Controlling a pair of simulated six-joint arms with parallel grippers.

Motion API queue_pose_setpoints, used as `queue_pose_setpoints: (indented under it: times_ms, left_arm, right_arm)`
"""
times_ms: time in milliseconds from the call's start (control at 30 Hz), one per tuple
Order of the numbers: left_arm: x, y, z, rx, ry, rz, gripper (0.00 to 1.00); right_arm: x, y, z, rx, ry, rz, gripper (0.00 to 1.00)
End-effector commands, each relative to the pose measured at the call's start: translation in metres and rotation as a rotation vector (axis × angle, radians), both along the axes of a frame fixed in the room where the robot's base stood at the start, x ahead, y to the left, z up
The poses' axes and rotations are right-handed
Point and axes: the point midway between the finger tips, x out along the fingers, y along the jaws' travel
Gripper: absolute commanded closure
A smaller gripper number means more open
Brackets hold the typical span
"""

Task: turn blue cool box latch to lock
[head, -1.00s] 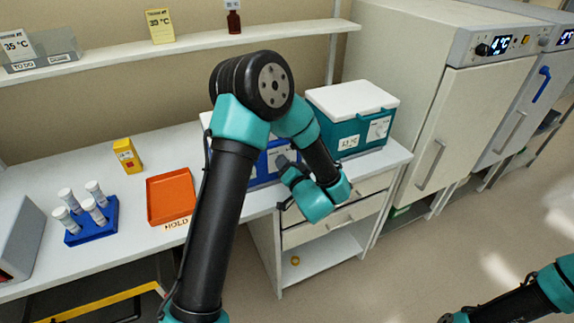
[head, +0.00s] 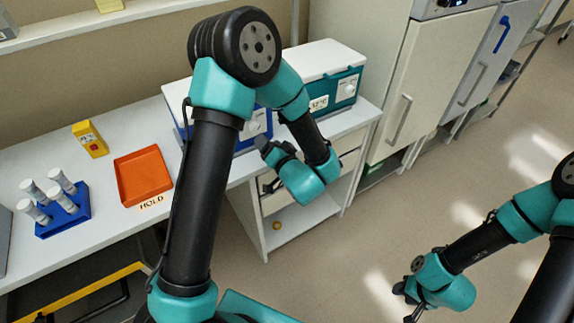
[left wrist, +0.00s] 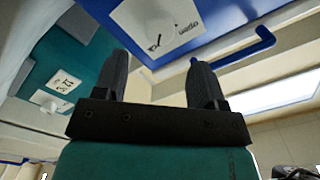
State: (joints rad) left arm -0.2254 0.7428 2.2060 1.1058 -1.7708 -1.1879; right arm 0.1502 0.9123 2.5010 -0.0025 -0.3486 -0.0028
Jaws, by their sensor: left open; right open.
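The blue cool box (head: 240,143) stands on the bench, partly hidden behind my left arm. A pale round latch (head: 258,122) shows on its front. In the left wrist view the blue box (left wrist: 207,15) is close at the top, with a white label and the latch (left wrist: 157,9) on it. My left gripper (head: 266,145) is in front of the box. Its two fingers (left wrist: 158,65) are apart and empty below the latch, seemingly not touching it. My right gripper (head: 406,302) is open and empty, low over the floor, away from the bench.
A teal cool box (head: 340,88) with its own knob stands right of the blue one. An orange tray (head: 143,177), yellow box (head: 90,139) and blue tube rack (head: 63,214) are on the bench left. Open drawers are not clear; floor at right is free.

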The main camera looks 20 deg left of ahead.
Motion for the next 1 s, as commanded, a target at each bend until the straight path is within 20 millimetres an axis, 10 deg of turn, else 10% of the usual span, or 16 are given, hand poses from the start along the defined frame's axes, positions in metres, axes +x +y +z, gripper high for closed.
queue_pose_setpoints:
  times_ms: [500, 1000]
  left_arm:
    - [-0.053, -0.075, 0.0, 0.001, 0.002, -0.002, 0.36]
    - [-0.06, -0.084, 0.0, 0.001, 0.001, 0.0, 0.36]
  right_arm:
    - [0.0, 0.0, 0.0, 0.0, 0.0, 0.0, 0.6]
    - [0.0, 0.0, 0.0, 0.0, 0.0, 0.0, 0.6]
